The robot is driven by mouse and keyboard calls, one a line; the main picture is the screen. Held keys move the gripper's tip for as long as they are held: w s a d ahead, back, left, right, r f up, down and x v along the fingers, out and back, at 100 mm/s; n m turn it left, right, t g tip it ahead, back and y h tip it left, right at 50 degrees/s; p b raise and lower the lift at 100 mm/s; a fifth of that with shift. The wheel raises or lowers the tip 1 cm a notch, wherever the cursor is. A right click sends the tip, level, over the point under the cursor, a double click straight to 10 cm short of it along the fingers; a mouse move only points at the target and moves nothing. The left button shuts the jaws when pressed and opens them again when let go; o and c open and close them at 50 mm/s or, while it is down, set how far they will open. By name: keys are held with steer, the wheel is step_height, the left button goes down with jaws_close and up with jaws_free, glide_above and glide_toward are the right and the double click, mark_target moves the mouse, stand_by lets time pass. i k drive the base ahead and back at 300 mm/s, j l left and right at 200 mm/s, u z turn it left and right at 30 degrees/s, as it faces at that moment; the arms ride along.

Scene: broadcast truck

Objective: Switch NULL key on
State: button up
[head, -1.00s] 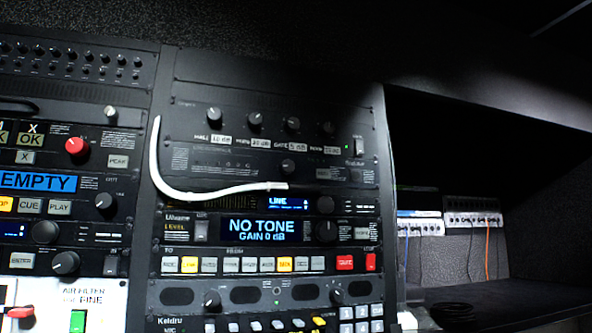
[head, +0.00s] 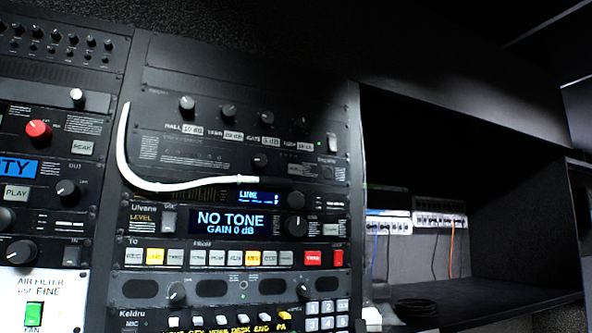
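I cannot pick out a key marked NULL, as most of the small labels are too small or dark to read. The middle rack holds a unit with a blue display (head: 231,222) reading NO TONE, GAIN 0 dB. Below it runs a row of keys, with pale keys, yellow keys (head: 155,256) and red keys (head: 312,258). A dark unit with several knobs (head: 229,111) is above. My gripper is not in view.
A white cable (head: 124,150) hangs across the front of the middle rack, over part of the dark unit. A keypad (head: 320,317) shows at the bottom.

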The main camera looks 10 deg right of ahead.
mark_target(294, 169)
steer(key=i+j+z, duration=0.65)
steer(key=j, duration=0.4)
steer(key=i+l, duration=0.05)
steer(key=i, duration=0.05)
